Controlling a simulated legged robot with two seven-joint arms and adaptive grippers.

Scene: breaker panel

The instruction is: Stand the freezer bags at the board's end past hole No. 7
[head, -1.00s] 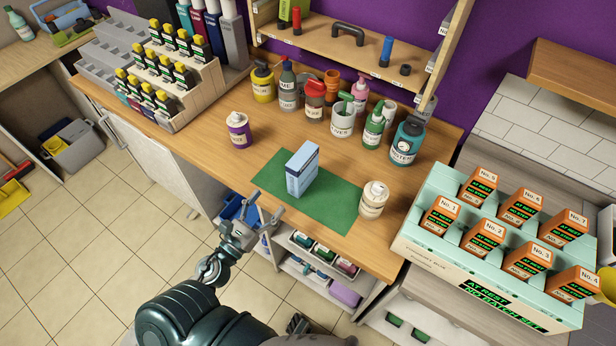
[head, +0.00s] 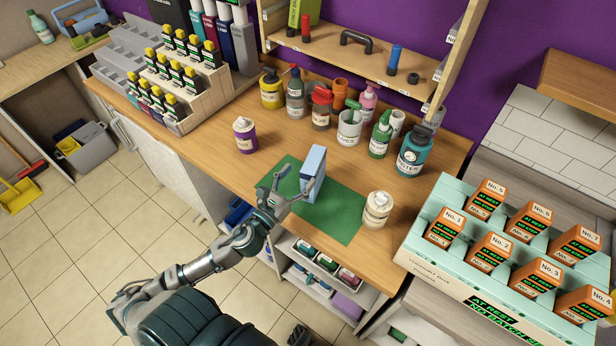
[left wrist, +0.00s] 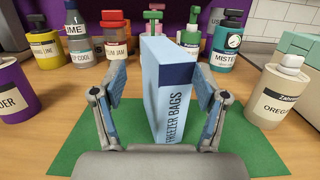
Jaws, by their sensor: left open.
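The freezer bags (head: 314,170) are a tall light-blue box with a dark band, upright on a green mat (head: 335,218). The lettering reads in the left wrist view (left wrist: 177,100). My left gripper (head: 287,188) is open at the box's near left side; in the wrist view its fingers (left wrist: 160,95) flank the box, with a wider gap on the left. The mint-green board (head: 440,283) at right holds orange-topped boxes tagged No. 1 to No. 7. The No. 7 box (head: 574,246) is at its far right; little of the board shows past it. My right gripper is not in view.
An off-white bottle (head: 377,210) stands at the mat's right edge. Several bottles and pots, including a teal bottle (head: 414,152), line the back. A stepped rack (head: 190,95) stands at far left.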

